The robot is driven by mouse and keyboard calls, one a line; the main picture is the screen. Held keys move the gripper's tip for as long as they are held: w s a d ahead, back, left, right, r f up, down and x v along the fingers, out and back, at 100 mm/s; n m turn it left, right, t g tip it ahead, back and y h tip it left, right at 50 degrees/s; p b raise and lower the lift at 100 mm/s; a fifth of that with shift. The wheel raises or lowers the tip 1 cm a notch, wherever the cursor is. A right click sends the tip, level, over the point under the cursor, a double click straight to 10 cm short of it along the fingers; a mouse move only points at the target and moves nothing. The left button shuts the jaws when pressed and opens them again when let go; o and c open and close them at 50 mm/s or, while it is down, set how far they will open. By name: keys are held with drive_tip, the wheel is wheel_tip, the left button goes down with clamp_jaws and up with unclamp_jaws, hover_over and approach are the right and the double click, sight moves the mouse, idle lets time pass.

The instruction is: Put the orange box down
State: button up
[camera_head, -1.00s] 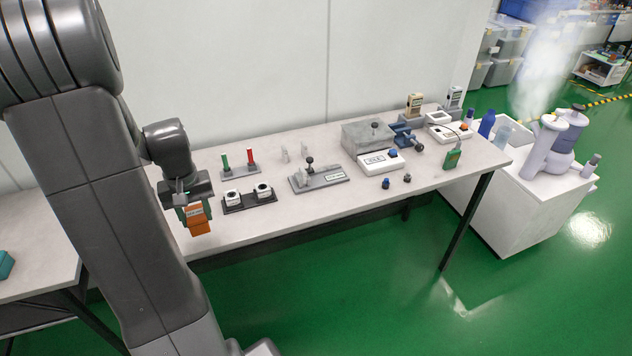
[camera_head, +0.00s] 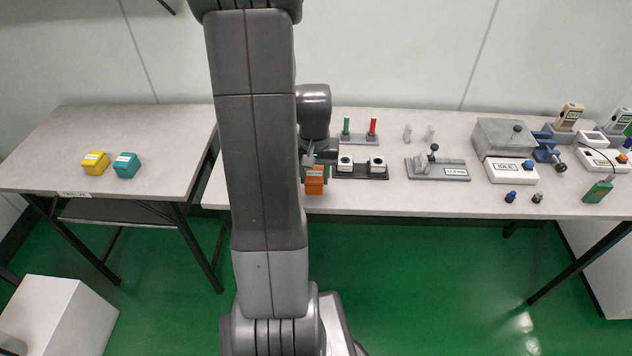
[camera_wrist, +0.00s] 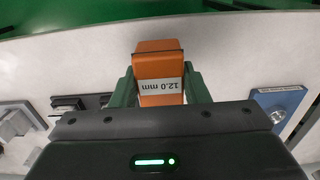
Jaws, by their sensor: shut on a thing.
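The orange box (camera_head: 315,185) is in my gripper (camera_head: 314,172), near the front edge of the long table, just left of the black holder. In the wrist view the orange box (camera_wrist: 159,62) sits between the two green fingers of my gripper (camera_wrist: 160,88), which are shut on its sides. Its label reads 12.0 mm, upside down in that view. The head view does not clearly show whether the box touches the table. Part of my arm hides the table to the left of the gripper.
A black holder (camera_head: 361,172) with two white-topped pieces stands right of the gripper. Green and red pins (camera_head: 360,136) stand behind it. A grey fixture (camera_head: 440,172) is further right. A separate table (camera_head: 60,150) at left bears a yellow box (camera_head: 95,162) and a teal box (camera_head: 127,165), with free room around them.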

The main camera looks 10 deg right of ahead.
sight(314, 182)
drive_tip(key=shift+f, duration=1.4)
drive_tip(key=shift+f, duration=0.2)
drive_tip(key=o, duration=1)
drive_tip(key=shift+r, duration=0.1)
wheel_tip(314, 182, up, 12)
drive_tip(key=shift+r+p, duration=0.15)
drive_tip(key=shift+p, duration=0.4)
